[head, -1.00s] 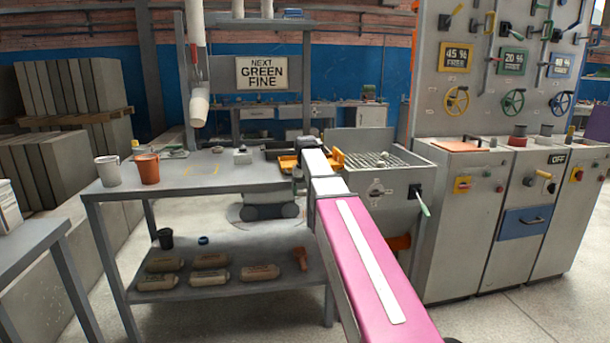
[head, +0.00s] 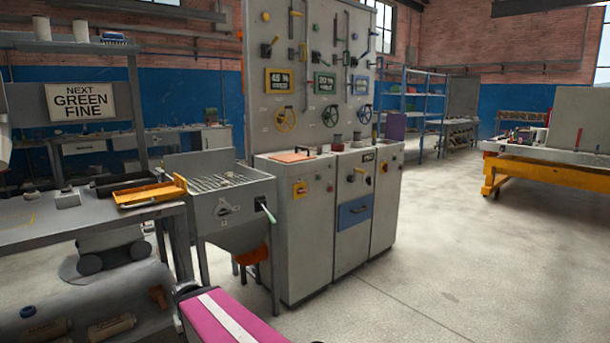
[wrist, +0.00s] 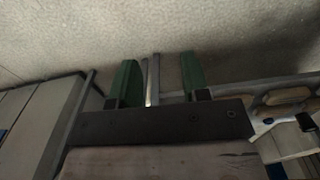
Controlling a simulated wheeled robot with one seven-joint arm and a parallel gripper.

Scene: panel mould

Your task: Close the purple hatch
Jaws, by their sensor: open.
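The purple hatch (head: 396,127) shows in the head view as a small purple panel standing up at the far right end of the grey cabinets, beside the control board. Its hinge and lower edge are too small to make out. My gripper (wrist: 158,82) shows in the wrist view with its two green fingers apart. No held object can be made out; a thin grey bar shows between the fingers, apparently behind them. In the head view only my pink arm link shows at the bottom, well to the left of and nearer than the hatch; the gripper is not visible there.
Grey cabinets (head: 318,225) stand in the middle, with valves and levers on the board (head: 310,75) above. A hopper with a grate (head: 222,180) and a workbench (head: 90,225) are at left. Open floor (head: 450,260) lies at right, before a yellow-framed table (head: 540,178).

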